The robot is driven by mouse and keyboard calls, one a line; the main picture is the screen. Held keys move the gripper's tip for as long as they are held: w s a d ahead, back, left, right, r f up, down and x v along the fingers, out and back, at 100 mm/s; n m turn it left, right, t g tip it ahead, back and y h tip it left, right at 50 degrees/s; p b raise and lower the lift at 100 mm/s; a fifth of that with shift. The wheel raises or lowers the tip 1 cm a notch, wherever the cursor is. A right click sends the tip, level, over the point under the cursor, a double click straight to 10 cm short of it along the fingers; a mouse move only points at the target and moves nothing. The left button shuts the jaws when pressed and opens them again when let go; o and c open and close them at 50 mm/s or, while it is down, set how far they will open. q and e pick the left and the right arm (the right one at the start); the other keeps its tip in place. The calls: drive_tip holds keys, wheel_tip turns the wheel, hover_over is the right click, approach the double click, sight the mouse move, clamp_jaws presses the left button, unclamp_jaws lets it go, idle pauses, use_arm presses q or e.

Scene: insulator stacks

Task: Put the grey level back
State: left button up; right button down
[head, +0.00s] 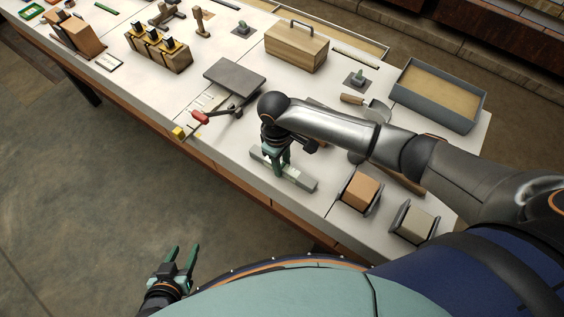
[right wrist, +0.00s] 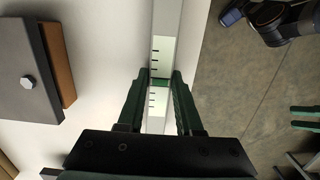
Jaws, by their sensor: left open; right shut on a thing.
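The grey level (head: 301,180) is a long light-grey bar near the table's front edge, lying at a slant in the head view. My right gripper (head: 276,164) is shut on it around its middle. In the right wrist view the level (right wrist: 167,25) runs up between the fingers of my right gripper (right wrist: 159,80), with dark marks on pale windows and a green patch. Whether it touches the table or hangs just above it, I cannot tell. My left gripper (head: 183,262) is open and empty, off the table over the floor at lower left.
An orange block in a dark holder (head: 361,190) and a beige block in another (head: 413,222) stand right of the level. A grey tray (head: 402,95), wooden box (head: 296,50), trowel (head: 376,112), grey slab (head: 234,76) and red-handled tool (head: 200,118) lie around my right arm.

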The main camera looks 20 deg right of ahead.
drive_tip(key=shift+f, duration=0.1)
drive_tip(key=c, duration=0.6)
unclamp_jaws()
drive_tip(key=r, duration=0.8)
drive_tip(key=r+p, duration=0.1)
drive_tip(key=r, duration=0.3)
drive_tip(key=shift+w+a+r, duration=0.15)
drive_tip(key=shift+w+a, duration=0.2)
drive_tip(key=shift+w, duration=0.05)
